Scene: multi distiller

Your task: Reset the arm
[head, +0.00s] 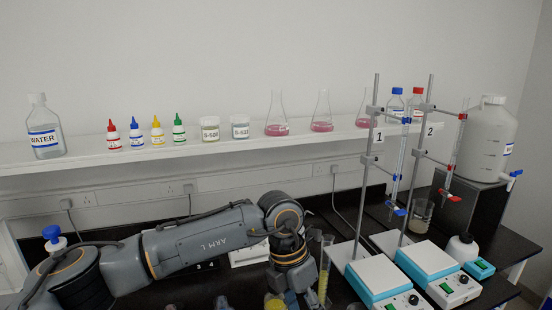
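My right arm and gripper are not in view.
Two stands with clamps, numbered 1 (378,136) and 2 (430,131), rise on the right beside stirrer plates (378,271) (427,261). A beaker (420,216) stands behind. The white shelf (230,147) holds bottles, jars and pink flasks. A large water container (486,140) is far right.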

